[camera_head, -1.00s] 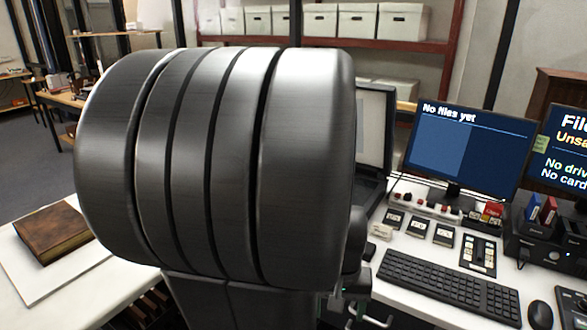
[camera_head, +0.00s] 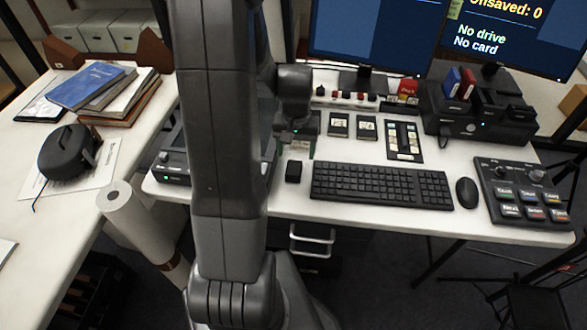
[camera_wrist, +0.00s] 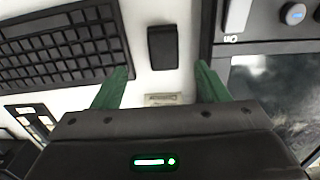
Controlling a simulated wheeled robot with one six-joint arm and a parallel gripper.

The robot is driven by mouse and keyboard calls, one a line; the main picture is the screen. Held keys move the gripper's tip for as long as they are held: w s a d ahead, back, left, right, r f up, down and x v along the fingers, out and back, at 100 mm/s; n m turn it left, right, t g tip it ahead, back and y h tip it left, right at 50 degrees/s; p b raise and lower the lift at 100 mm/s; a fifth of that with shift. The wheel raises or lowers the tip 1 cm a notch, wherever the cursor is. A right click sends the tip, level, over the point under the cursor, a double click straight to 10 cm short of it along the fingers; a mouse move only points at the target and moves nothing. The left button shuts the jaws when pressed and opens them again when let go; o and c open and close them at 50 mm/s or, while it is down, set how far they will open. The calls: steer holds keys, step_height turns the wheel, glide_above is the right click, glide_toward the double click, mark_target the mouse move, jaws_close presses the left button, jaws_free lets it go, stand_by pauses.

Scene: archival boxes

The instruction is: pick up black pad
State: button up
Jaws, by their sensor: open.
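The black pad (camera_head: 293,171) is a small dark block on the white desk, just left of the keyboard. In the wrist view the pad (camera_wrist: 162,47) lies between the keyboard and a dark-framed device, a little beyond my fingertips and roughly centred between them. My gripper (camera_wrist: 162,82) is open, with two green fingers spread apart and nothing between them but desk and a small label. In the head view my gripper (camera_head: 298,148) is above the desk, behind the pad; my arm hides part of the desk there.
The keyboard (camera_head: 381,186) sits close to the right of the pad, with a mouse (camera_head: 467,193) beyond it. A device with a screen (camera_wrist: 268,95) borders the pad's other side. Small cards (camera_head: 339,125) and a row of buttons lie behind. The desk's front strip is clear.

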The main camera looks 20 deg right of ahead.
mark_target(294, 167)
steer(key=shift+w+a+f, duration=0.1)
steer(key=shift+w+f, duration=0.05)
steer(key=shift+f, duration=1.85)
steer(key=shift+w+a+f, duration=0.1)
steer(key=shift+f, duration=1.9)
steer(key=c, duration=1.2)
steer(key=shift+o, duration=0.2)
steer(key=shift+r, duration=0.1)
step_height(294, 167, up, 10)
steer(key=shift+f, duration=0.1)
